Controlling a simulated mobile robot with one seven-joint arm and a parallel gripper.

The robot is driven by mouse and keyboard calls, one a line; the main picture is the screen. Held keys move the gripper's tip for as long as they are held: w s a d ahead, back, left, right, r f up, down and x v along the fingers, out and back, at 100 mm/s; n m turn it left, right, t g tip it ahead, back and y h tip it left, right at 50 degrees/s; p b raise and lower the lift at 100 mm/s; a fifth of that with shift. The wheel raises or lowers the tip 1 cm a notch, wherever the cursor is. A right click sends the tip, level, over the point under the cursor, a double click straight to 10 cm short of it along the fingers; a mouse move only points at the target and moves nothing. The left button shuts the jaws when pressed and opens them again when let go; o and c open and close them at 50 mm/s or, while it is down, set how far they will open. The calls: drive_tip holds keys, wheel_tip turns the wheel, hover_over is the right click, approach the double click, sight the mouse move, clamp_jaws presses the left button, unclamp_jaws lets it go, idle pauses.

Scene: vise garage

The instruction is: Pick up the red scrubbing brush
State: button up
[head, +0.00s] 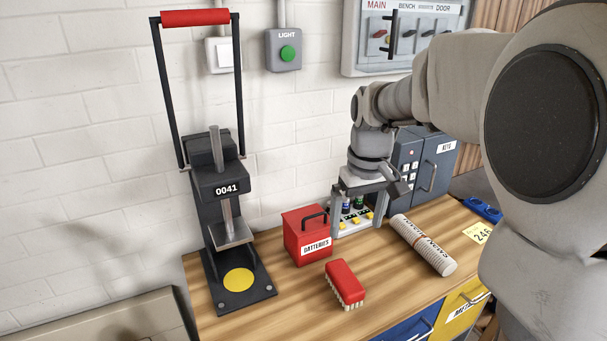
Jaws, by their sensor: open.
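The red scrubbing brush (343,276) lies on the wooden workbench near its front edge, red block up and pale bristles down. My gripper (358,226) points down at the back of the bench, behind and slightly right of the brush in the picture. Its fingers are apart and nothing shows held between them. The gripper is clear of the brush. How high its fingertips are above the bench is hard to tell.
A red batteries box (306,236) stands left of and behind the brush. A black press (236,215) stands further left. Behind my gripper are small coloured items and a dark cabinet (438,160). Bare wood surrounds the brush's front and right.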

drive_tip(key=g, duration=0.1)
hover_over(345, 276)
wheel_tip(345, 276, down, 4)
drive_tip(key=shift+n, duration=0.4)
wheel_tip(345, 276, down, 17)
drive_tip(key=shift+f+b, duration=0.2)
drive_tip(key=shift+b, duration=0.35)
clamp_jaws()
drive_tip(key=shift+r, duration=0.1)
drive_tip(key=shift+r, duration=0.6)
wheel_tip(345, 276, up, 3)
drive_tip(key=shift+f, duration=0.1)
drive_tip(key=s+d+r, duration=0.6)
drive_tip(key=d+r, duration=0.1)
drive_tip(key=d, duration=0.3)
